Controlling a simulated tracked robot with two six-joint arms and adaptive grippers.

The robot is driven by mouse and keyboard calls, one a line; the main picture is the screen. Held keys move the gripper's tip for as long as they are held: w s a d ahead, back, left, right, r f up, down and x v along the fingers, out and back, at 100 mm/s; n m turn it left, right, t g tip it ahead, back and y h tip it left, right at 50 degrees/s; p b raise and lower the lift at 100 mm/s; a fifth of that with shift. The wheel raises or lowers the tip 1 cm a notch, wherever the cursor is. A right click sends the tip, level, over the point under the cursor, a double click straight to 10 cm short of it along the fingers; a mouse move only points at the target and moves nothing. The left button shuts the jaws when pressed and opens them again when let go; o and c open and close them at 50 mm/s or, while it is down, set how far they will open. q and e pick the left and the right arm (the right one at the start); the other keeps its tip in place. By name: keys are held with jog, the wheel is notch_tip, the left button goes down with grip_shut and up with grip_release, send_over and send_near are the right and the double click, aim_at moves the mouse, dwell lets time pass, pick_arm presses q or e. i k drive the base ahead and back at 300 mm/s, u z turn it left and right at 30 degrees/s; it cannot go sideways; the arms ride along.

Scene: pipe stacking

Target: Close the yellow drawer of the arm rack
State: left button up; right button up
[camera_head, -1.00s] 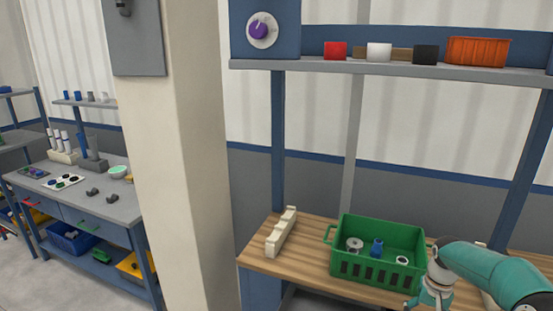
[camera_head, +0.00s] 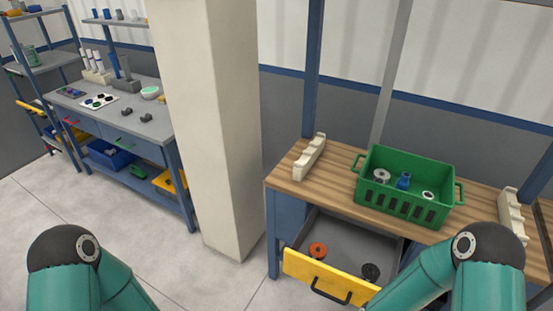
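The yellow drawer (camera_head: 325,281) is under the wooden workbench and stands pulled out. Its yellow front has a dark handle (camera_head: 330,291). Inside its grey tray lie an orange round part (camera_head: 318,250) and a black round part (camera_head: 371,271). My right arm's teal links cover the right end of the drawer front. My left arm's teal links are at the lower left, over the floor and well apart from the drawer. Neither gripper shows; both are below the frame or hidden.
A green crate (camera_head: 365,193) with several fittings stands on the wooden workbench (camera_head: 325,195), between two cream notched holders (camera_head: 309,157) (camera_head: 512,213). A cream pillar (camera_head: 215,130) stands left of the workbench. Farther left are a grey table (camera_head: 130,110) and a shelf rack. The floor in front is clear.

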aim_at(351, 244)
jog(key=u, duration=1.55)
jog(key=i, duration=0.1)
jog(key=z, duration=2.9)
jog(key=k, duration=1.05)
jog(key=u, duration=0.3)
jog(key=i, duration=1)
jog(key=u, duration=0.1)
